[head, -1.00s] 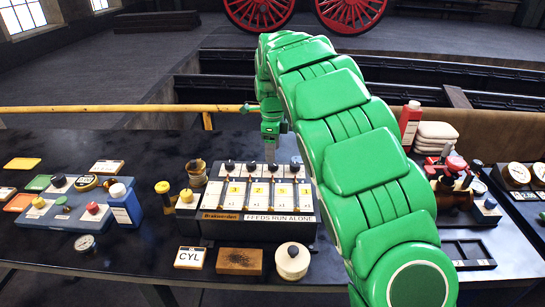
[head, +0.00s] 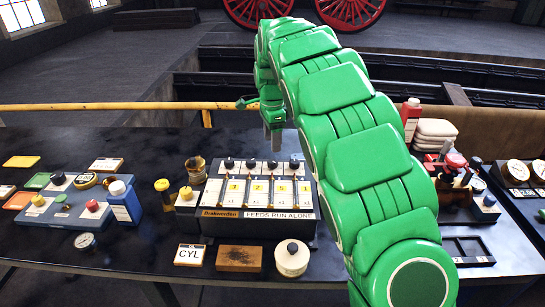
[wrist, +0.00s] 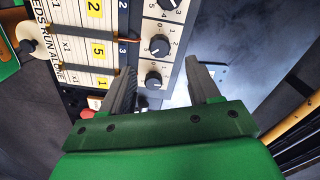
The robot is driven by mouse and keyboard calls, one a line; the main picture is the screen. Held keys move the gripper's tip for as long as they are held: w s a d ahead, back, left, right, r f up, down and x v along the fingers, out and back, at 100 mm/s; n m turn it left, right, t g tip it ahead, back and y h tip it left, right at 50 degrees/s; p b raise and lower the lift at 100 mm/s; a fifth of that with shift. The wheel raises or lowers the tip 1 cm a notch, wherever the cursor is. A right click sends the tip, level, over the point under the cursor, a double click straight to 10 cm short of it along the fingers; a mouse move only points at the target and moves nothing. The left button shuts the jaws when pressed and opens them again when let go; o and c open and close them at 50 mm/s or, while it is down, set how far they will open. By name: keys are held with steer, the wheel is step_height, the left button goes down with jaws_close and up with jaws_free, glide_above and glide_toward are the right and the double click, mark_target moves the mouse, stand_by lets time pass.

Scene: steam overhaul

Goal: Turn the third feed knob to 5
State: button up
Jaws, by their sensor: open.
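The lubricator box (head: 258,229) stands mid-bench with a row of feeds and a dark knob behind each. Yellow tags on the feeds read 3, 2, 5 and 1 from left to right. The third feed knob (head: 272,164) is behind the tag 5. In the wrist view the third knob (wrist: 159,45) is black on a numbered dial, farther up the picture than the fingertips. The end knob (wrist: 154,80) shows between the fingers. I cannot read the third knob's setting. My gripper (head: 274,146) is open and empty, pointing down above the back of the box; it also shows in the wrist view (wrist: 163,78).
A CYL card (head: 190,256), a brown block (head: 239,258) and a round white pot (head: 292,259) lie before the box. Yellow-capped oilers (head: 163,187) stand to its left. A yellow rail (head: 110,108) runs behind the bench.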

mark_target(273, 161)
steer(key=n, duration=0.4)
steer(key=shift+n, duration=0.4)
steer(key=n, duration=0.6)
steer(key=shift+f, duration=3.9)
steer(key=c, duration=1)
steer(key=shift+n, duration=0.6)
steer(key=shift+c, duration=0.2)
